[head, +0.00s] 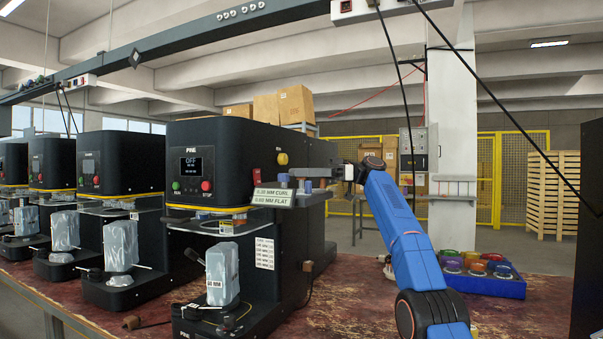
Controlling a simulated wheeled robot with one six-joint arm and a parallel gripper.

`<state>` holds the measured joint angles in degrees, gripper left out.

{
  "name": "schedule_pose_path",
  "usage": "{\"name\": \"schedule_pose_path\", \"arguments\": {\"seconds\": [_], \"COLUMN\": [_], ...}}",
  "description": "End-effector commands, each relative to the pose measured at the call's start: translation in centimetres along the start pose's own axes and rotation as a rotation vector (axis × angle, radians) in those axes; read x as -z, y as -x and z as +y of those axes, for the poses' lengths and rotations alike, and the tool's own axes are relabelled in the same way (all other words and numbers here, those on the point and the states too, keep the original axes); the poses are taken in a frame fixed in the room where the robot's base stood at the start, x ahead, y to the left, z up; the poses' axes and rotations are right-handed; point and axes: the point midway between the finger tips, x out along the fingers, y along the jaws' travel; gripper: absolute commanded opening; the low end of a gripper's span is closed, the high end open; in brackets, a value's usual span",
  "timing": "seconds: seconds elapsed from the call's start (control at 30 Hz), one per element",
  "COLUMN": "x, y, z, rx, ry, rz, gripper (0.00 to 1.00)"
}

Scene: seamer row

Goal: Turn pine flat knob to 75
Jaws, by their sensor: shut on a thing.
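The nearest black PINE seamer (222,150) stands on the table left of centre, its display reading OFF. A sign on its right side reads 0.30 MM CURL and 0.60 MM FLAT (272,197). A yellow knob (283,159) is on the side above the sign. My gripper (312,173) reaches in from the right, level with the seamer's side, and is shut on the pine flat knob, which is mostly hidden by the fingers. A small blue part (308,186) shows just below the fingers. No scale or pointer setting on the knob is readable.
More seamers (108,165) stand in a row to the left, with wrapped grey pieces at their fronts. A blue tray (505,287) of several coloured round pieces sits at right on the worn red table (360,312). Cables hang from the overhead rail.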

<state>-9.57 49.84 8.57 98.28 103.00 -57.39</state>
Motion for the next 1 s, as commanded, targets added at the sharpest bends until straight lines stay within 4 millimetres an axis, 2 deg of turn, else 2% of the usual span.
{"name": "schedule_pose_path", "arguments": {"seconds": [0.2,0.23,0.3,1.0], "x": [-0.3,-0.3,-0.3,0.7], "y": [0.0,0.0,0.0,0.1], "z": [0.2,0.2,0.1,0.4], "rx": [0.001,0.001,0.001,-0.046], "ry": [-0.004,-0.004,-0.004,-0.001], "rz": [-0.003,-0.003,-0.003,0.006], "gripper": [0.02,0.29,0.43,0.43]}}
